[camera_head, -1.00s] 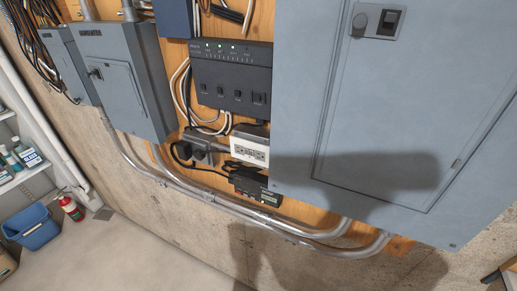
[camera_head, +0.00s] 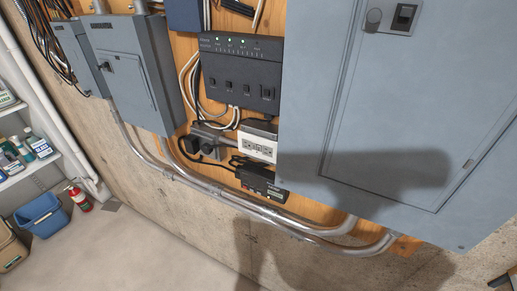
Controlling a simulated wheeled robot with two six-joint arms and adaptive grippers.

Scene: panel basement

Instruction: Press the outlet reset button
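A white outlet (camera_head: 257,147) in a grey box is mounted low on the wooden backboard, just left of the large grey panel. Small marks show on its face, but the reset button is too small to make out. Black plugs and a grey box (camera_head: 208,140) sit directly left of it. A small black device (camera_head: 262,181) hangs just below it. Neither of my grippers is in view. Dark shadows fall on the large panel and the lower wall.
The large grey panel (camera_head: 400,110) stands right of the outlet. A black unit with green lights (camera_head: 240,72) is above it. Metal conduits (camera_head: 250,208) run below. A grey panel (camera_head: 130,75), shelf bottles (camera_head: 38,143), blue bin (camera_head: 42,214) and red extinguisher (camera_head: 78,196) are left. Floor in front is clear.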

